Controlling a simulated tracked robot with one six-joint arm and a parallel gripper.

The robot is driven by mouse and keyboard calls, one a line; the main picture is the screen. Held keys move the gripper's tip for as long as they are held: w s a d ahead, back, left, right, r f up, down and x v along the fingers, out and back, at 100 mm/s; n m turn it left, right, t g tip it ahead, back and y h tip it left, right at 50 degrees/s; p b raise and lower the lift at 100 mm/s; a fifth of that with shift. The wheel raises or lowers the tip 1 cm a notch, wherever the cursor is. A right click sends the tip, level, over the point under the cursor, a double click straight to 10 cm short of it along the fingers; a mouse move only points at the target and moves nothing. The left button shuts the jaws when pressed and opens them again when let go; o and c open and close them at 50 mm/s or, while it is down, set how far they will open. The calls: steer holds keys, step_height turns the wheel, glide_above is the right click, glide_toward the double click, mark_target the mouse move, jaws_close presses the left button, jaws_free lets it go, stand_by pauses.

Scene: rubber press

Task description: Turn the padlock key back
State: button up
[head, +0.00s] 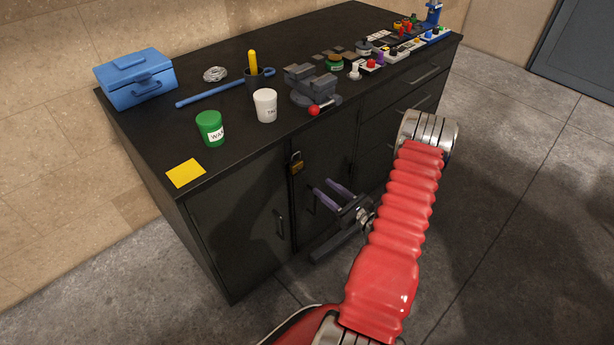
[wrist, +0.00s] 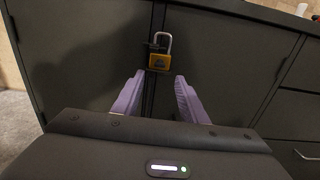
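The padlock (head: 296,167) hangs on the front of the dark cabinet, near the top of the gap between two doors. In the wrist view its yellow body (wrist: 159,62) and silver shackle show at top centre. I cannot make out a key; it is too small or hidden. My gripper (head: 322,190) has two purple fingers spread apart, pointing at the cabinet front, a little below and right of the padlock. In the wrist view the open gripper (wrist: 158,78) has its fingertips either side of and below the padlock, apart from it, with nothing between them.
The bench top (head: 150,170) overhangs the doors just above the padlock. A cabinet door handle (head: 280,223) sticks out at the left. On top stand a green cup (head: 210,128), a white cup (head: 265,106) and a vise (head: 312,85). The floor in front is clear.

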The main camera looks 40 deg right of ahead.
mark_target(303, 173)
steer(key=w, duration=0.9)
steer(key=shift+w+a, duration=0.15)
steer(key=shift+w, duration=0.05)
steer(key=shift+c, duration=0.5)
jaws_close()
steer(key=shift+a, duration=0.2)
steer(key=shift+d, duration=0.15)
